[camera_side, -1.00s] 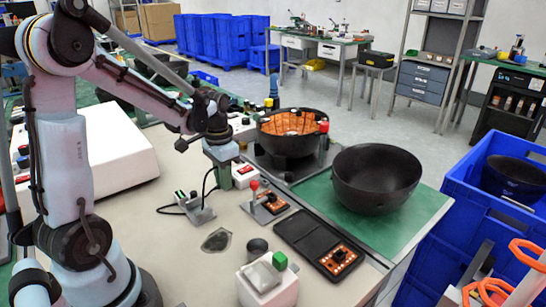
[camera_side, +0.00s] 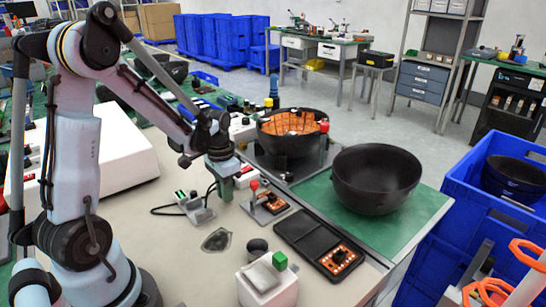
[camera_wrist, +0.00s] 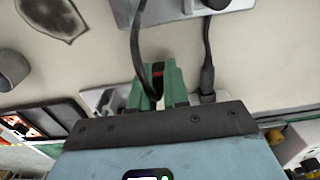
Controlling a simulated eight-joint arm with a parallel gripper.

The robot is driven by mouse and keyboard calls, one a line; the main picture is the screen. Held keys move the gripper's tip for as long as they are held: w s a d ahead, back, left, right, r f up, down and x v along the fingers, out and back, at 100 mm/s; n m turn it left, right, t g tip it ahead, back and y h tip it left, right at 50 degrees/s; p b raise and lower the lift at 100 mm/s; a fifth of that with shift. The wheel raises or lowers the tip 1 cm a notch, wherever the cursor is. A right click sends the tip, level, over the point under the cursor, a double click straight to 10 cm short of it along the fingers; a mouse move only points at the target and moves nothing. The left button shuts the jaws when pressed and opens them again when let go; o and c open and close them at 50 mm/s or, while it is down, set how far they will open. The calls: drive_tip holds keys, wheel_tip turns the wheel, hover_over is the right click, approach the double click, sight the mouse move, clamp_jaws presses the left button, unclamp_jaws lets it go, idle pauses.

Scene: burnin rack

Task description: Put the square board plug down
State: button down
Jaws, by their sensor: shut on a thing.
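My gripper (camera_side: 226,187) is over the beige bench, between the grey tester stand (camera_side: 197,210) and the fixture with the red-knobbed lever (camera_side: 264,199). In the wrist view its green fingers (camera_wrist: 159,88) are closed on a small dark piece with a red mark, which I take as the square board plug (camera_wrist: 158,74). A black cable (camera_wrist: 136,40) runs to it from the stand. The plug's lower end is hidden by the fingers, so I cannot tell if it touches anything. A second black cable with a connector (camera_wrist: 207,82) hangs right of the fingers.
A white box with a red button (camera_side: 244,176) stands close behind my gripper. Bare bench lies left of the stand.

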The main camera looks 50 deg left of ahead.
drive_tip(key=c, duration=1.1)
unclamp_jaws()
wheel_tip(320, 180, up, 13)
drive_tip(key=s+d+t, duration=0.3)
drive_tip(key=d+t, duration=0.4)
drive_tip(key=d, duration=0.8)
drive_tip(key=shift+f, duration=0.2)
